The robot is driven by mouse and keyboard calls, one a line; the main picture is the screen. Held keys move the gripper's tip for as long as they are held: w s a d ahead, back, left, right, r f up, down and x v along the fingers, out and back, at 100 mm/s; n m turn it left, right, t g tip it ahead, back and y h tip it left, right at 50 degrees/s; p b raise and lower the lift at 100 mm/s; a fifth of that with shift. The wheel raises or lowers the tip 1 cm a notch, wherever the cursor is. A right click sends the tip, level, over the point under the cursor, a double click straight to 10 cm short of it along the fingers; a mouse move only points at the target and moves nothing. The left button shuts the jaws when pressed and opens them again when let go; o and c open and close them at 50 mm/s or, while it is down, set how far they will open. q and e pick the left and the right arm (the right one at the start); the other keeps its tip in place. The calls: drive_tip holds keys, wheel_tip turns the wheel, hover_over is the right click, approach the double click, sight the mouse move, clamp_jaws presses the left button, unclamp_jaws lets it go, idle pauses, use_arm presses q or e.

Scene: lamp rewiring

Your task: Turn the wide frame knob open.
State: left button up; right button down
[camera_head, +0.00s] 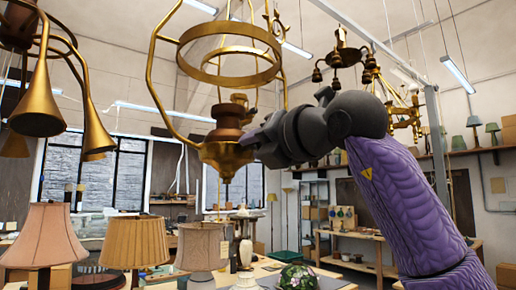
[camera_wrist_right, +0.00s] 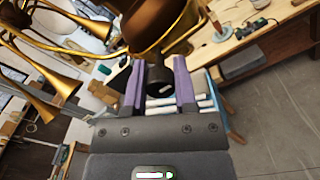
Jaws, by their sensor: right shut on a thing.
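The wide brass frame (camera_head: 151,85) hangs at upper centre in the head view, with rings above a copper-brown and brass burner body (camera_head: 224,152). My right gripper (camera_head: 252,140) reaches in from the right against the side of that body. In the right wrist view, its two purple fingers (camera_wrist_right: 160,75) stand on either side of a dark round knob (camera_wrist_right: 158,89) under the copper-brown body (camera_wrist_right: 148,28). The gripper is shut on this knob. In the head view the knob is hidden behind the gripper. My left gripper is not in view.
Brass horn-shaped lamps (camera_head: 93,128) hang at the left. A small chandelier (camera_head: 342,56) hangs behind my right arm. Fabric-shaded lamps (camera_head: 135,247) and a stained-glass shade (camera_head: 297,279) stand below. Open air surrounds the hanging frame's lower end.

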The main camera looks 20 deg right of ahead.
drive_tip(key=shift+r, duration=0.1)
idle(0.5)
drive_tip(key=shift+c, duration=2)
unclamp_jaws()
drive_tip(key=b+v, duration=0.3)
drive_tip(key=v, duration=0.7)
drive_tip(key=shift+b, duration=0.4)
